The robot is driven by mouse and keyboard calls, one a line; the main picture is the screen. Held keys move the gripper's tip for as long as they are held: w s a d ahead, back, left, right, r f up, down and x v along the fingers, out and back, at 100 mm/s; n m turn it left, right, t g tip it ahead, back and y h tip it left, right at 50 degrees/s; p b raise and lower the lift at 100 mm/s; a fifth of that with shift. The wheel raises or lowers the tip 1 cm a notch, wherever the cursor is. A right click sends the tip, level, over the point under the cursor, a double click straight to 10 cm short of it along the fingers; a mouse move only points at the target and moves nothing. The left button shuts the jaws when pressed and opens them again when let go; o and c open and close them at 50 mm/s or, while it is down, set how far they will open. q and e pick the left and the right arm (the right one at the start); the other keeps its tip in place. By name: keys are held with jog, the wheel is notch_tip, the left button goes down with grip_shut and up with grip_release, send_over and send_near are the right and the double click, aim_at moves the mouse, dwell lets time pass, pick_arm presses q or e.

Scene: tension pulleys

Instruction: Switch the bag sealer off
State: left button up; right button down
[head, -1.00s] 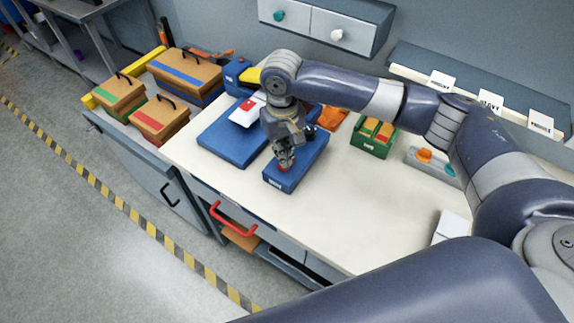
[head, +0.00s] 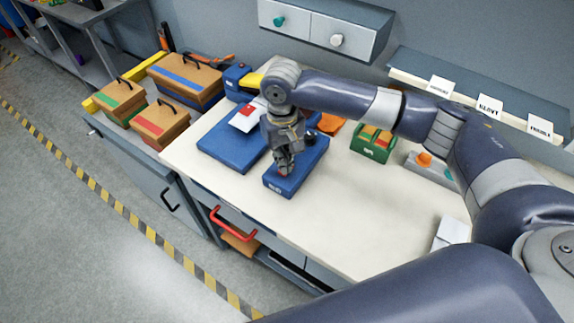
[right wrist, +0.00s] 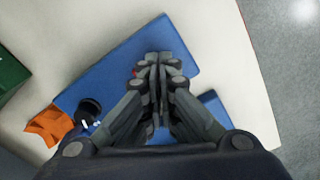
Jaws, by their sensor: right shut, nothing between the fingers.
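The bag sealer seems to be the low blue box (head: 306,168) on the pale worktop, with a small white label on its front. It also shows in the right wrist view (right wrist: 185,45), where a black knob (right wrist: 89,108) sits near one edge. My right gripper (head: 285,170) points down over the blue box, shut and empty. In the right wrist view its fingertips (right wrist: 153,62) are together beside a small red part (right wrist: 162,73), mostly hidden by the fingers. I cannot tell whether they touch it. My left gripper is not in view.
A flat blue slab (head: 222,150) with a white and red packet (head: 245,117) lies left of the box. An orange cloth (head: 330,124) lies behind. A green bin (head: 373,143) and a grey switch panel (head: 428,163) stand right. The worktop in front is clear.

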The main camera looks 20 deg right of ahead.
dwell(0.5)
jog(key=shift+s+f, duration=0.1)
jog(key=shift+f, duration=1.1)
dwell(0.5)
notch_tip(320, 180, up, 7)
jog(key=p, duration=0.8)
jog(key=shift+p, duration=0.4)
dwell(0.4)
